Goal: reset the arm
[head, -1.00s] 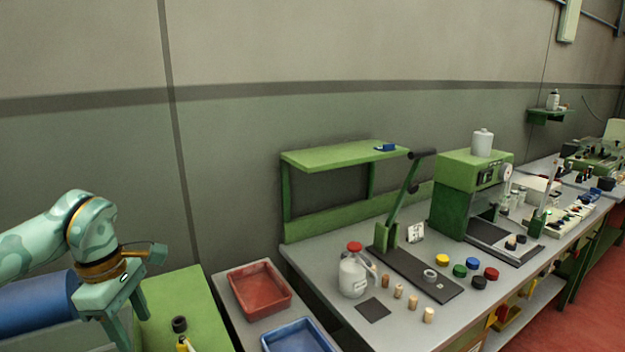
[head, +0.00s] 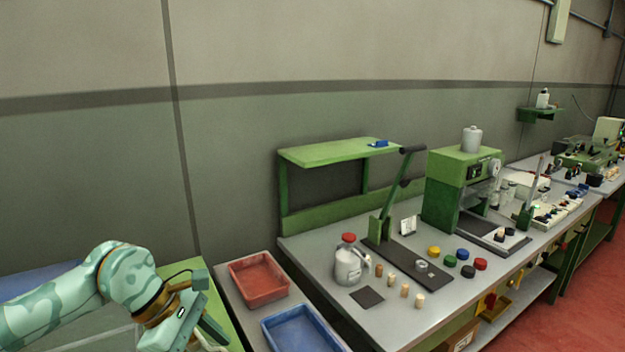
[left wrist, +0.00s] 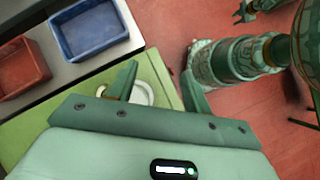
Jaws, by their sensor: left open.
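My left arm comes in at the lower left of the head view. Its gripper (head: 212,335) is low over the green bench top, partly cut off by the bottom edge. In the left wrist view my left gripper (left wrist: 157,82) has its two fingers wide apart with nothing between them. Beyond the fingers, a white round thing (left wrist: 143,95) on the green top is partly hidden. A small dark gripper (left wrist: 243,13), apparently my right one, shows at the top of that view, too small to read its jaws.
A red tray (head: 259,292) and a blue tray (head: 300,342) stand right of my left gripper. The grey bench holds several corks (head: 405,291), a red-capped jug (head: 348,262), a lever press (head: 388,232) and coloured caps (head: 450,261).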

